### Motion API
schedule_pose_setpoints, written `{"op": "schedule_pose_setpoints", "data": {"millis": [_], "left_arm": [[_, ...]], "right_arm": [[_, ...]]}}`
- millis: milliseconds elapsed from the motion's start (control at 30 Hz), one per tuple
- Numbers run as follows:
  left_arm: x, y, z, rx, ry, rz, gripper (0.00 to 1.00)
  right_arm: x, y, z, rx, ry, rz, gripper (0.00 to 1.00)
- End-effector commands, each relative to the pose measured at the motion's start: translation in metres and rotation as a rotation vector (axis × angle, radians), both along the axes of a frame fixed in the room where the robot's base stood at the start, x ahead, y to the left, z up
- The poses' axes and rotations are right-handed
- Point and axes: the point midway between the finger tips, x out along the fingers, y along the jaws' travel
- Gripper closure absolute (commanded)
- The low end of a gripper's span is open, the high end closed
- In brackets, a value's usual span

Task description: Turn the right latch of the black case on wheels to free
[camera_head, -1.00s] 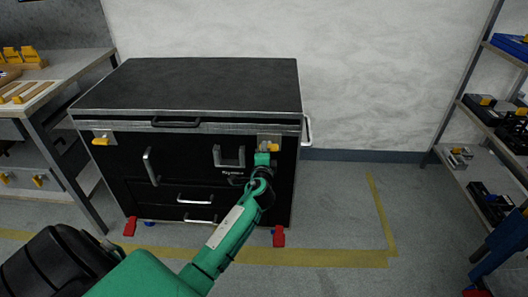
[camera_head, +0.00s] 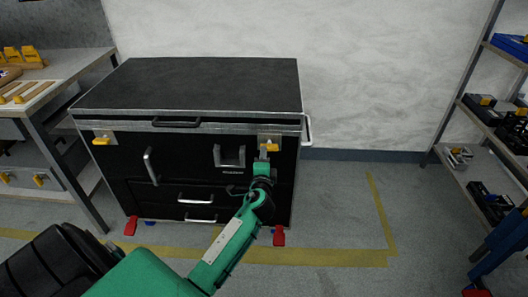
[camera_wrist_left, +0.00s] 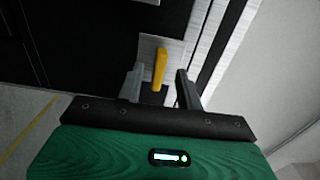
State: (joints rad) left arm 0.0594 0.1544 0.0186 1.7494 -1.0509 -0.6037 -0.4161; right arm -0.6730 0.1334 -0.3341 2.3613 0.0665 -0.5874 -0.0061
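The black case on wheels (camera_head: 200,85) stands against the wall with its lid down. Its right latch, a yellow handle (camera_head: 269,147) on a metal plate, is at the upper right of the front. In the left wrist view the yellow latch handle (camera_wrist_left: 160,69) lies between the two fingers of my left gripper (camera_wrist_left: 158,85). The fingers are apart, with a gap on each side of the handle. In the head view my left gripper (camera_head: 263,165) is just below the latch. The left latch (camera_head: 101,141) is yellow too. My right gripper is not in view.
A workbench (camera_head: 85,65) with yellow parts stands close on the left. A shelf rack (camera_head: 470,105) with boxes stands on the right. Red caster pedals (camera_head: 279,236) stick out under the case. The floor to its right is clear.

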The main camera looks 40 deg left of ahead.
Motion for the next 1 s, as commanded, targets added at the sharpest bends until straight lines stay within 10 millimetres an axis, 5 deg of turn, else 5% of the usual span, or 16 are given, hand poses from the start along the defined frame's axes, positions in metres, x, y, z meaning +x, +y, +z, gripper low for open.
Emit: {"op": "schedule_pose_setpoints", "data": {"millis": [400,1000], "left_arm": [[-0.071,-0.044,-0.001,-0.002,0.002,0.000,0.64],[-0.084,-0.051,0.000,-0.001,0.000,0.000,0.64]], "right_arm": [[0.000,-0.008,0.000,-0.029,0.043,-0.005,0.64],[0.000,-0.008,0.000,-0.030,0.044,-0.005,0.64]]}}
